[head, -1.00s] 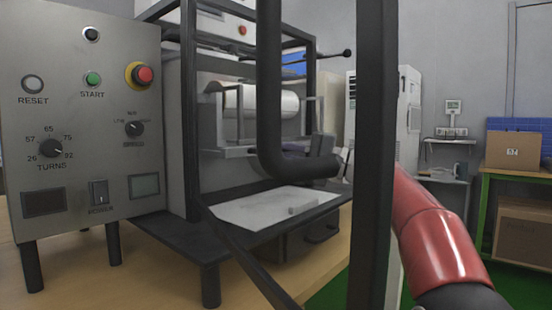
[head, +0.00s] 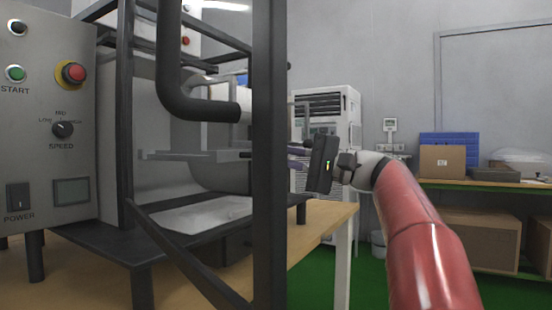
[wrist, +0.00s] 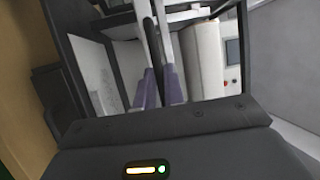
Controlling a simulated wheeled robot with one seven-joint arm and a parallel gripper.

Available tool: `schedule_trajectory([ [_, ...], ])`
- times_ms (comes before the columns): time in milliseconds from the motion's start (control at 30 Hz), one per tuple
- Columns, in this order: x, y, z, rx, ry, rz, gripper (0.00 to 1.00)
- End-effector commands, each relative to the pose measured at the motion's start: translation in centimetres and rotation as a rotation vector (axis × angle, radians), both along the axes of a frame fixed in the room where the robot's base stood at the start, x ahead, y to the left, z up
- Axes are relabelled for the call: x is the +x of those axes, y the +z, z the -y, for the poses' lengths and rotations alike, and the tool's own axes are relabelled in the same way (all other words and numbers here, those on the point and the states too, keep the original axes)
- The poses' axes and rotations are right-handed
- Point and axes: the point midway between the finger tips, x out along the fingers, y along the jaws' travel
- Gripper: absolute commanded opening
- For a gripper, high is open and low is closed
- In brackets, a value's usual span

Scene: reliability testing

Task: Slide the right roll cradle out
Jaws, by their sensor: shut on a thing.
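The right roll cradle is a pale grey metal bracket on the machine. Its flat bar (head: 185,156) runs level behind the dark front post, toward my gripper (head: 297,150). My gripper is to the right of that post, with its fingers pointing left into the machine. In the wrist view, the two purple fingers (wrist: 160,70) are closed around thin pale metal of the cradle (wrist: 145,20). The exact contact is hard to see.
The dark front post (head: 269,150) and bent black pipe (head: 180,95) stand close to my arm. A control panel (head: 50,120) is at left. A white cabinet (head: 330,115) stands behind, and a green-edged shelf with boxes (head: 447,162) is at right.

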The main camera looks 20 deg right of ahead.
Motion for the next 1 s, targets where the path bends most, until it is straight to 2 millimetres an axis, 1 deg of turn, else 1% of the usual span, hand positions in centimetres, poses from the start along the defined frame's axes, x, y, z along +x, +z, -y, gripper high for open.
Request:
schedule_trajectory([
  [233, 0.1, -0.1, 0.0, 0.0, 0.001, -0.002, 0.0],
  [267, 0.1, -0.1, 0.0, 0.0, 0.001, -0.002, 0.14],
  [400, 0.1, -0.1, 0.0, 0.0, 0.001, -0.001, 0.33],
  [633, 0.1, 0.0, 0.0, 0.0, 0.0, 0.0, 0.33],
  [733, -0.1, -0.1, 0.3, 0.0, -0.001, 0.0, 0.33],
  [867, -0.9, -0.4, 1.7, 0.0, -0.003, -0.002, 0.33],
  [1000, -2.2, -0.8, 3.9, 0.001, -0.004, -0.001, 0.33],
])
